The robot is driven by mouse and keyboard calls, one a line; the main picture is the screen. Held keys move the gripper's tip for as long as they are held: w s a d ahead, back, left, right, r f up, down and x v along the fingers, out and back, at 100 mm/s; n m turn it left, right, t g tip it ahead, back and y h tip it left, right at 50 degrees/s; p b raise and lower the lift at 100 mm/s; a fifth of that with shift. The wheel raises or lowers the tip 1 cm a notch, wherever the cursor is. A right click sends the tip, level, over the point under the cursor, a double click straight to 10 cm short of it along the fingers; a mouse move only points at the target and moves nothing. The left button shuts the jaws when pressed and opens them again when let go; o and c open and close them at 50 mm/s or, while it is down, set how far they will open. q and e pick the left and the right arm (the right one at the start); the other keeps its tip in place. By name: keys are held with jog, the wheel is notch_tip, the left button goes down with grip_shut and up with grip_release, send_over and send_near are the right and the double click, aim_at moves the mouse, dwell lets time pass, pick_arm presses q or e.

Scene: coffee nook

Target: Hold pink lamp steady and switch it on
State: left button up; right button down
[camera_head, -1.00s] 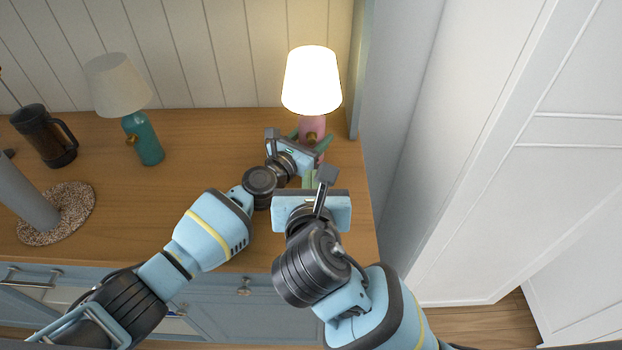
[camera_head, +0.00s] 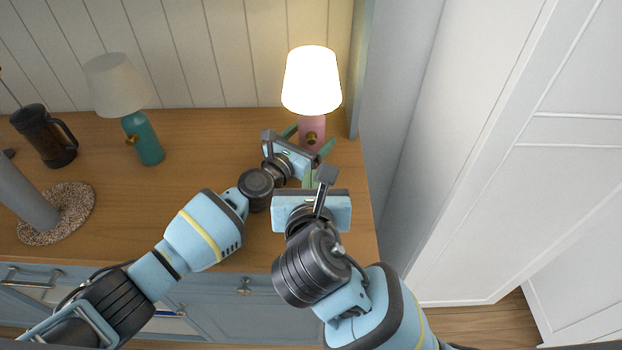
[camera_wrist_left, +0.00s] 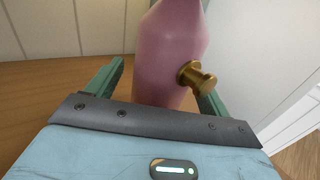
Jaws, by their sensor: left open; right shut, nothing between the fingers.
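The pink lamp (camera_head: 312,133) stands upright at the back right of the wooden counter. Its white shade (camera_head: 312,80) glows brightly. My left gripper (camera_head: 308,141) is open, with one green finger on each side of the lamp's pink body. The left wrist view shows the pink body (camera_wrist_left: 168,55) between the spread fingers, with a gap at the left finger. The brass knob (camera_wrist_left: 196,77) sticks out near the right finger. My right gripper (camera_head: 309,177) is shut and empty, in front of the lamp and below my left gripper in the head view.
A teal lamp (camera_head: 146,141) with an unlit shade stands left on the counter (camera_head: 205,140). A dark coffee press (camera_head: 45,137) and a grey cylinder on a speckled round mat (camera_head: 84,205) are at far left. A white wall panel (camera_head: 400,120) bounds the right side.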

pick_arm(q)
jog(key=v, duration=1.1)
jog(key=shift+f, duration=0.15)
jog(key=shift+s+f, duration=0.1)
